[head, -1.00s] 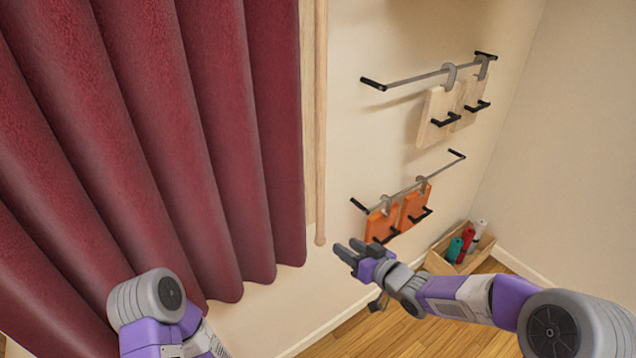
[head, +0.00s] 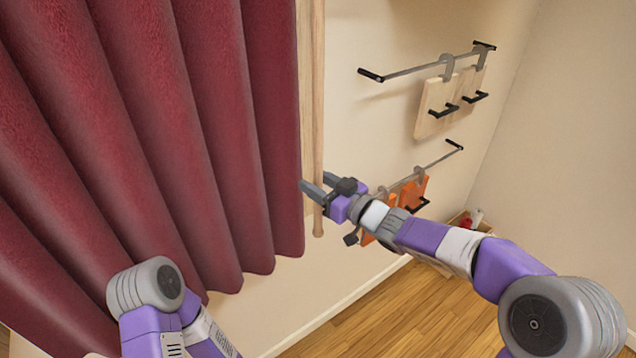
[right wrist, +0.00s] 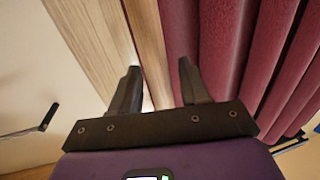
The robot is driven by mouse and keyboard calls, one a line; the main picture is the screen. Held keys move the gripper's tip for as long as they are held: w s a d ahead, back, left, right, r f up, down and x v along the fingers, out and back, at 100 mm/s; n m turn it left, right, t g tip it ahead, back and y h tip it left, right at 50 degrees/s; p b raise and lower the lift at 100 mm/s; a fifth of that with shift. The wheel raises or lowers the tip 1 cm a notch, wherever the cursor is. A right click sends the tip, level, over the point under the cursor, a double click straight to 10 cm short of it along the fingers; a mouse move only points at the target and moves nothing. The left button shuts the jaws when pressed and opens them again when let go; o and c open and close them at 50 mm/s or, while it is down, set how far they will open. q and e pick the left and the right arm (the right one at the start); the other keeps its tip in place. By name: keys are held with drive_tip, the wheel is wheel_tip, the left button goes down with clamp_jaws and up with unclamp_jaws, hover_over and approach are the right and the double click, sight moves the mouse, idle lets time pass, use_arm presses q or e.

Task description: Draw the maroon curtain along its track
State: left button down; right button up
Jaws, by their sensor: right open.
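The maroon curtain (head: 205,130) hangs in deep folds across the left of the head view. It also shows at the right of the right wrist view (right wrist: 232,50). A pale wooden rod (head: 318,90) hangs upright beside its right edge, its lower end free. My right gripper (head: 316,186) is open at the lower part of the rod. In the right wrist view the rod (right wrist: 148,45) lines up with the gap between the fingers; I cannot tell if they touch it. My left arm shows at the bottom left, but its gripper is out of view.
A wooden frame strip (head: 304,60) stands on the wall behind the rod. To the right, wall rails carry pale wooden boards (head: 437,105) and orange boards (head: 413,190), partly hidden by my right arm. A wooden box (head: 461,218) sits in the corner. The floor in front is clear.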

clamp_jaws()
drive_tip(key=shift+d, duration=0.1)
drive_tip(key=shift+w+d+r+p, duration=0.1)
drive_tip(key=shift+w+d+p, duration=0.15)
drive_tip(key=shift+p, duration=0.15)
drive_tip(key=w+d+p, duration=0.7)
drive_tip(key=d+p, duration=0.1)
drive_tip(key=d, duration=0.2)
drive_tip(key=shift+w+d, duration=0.4)
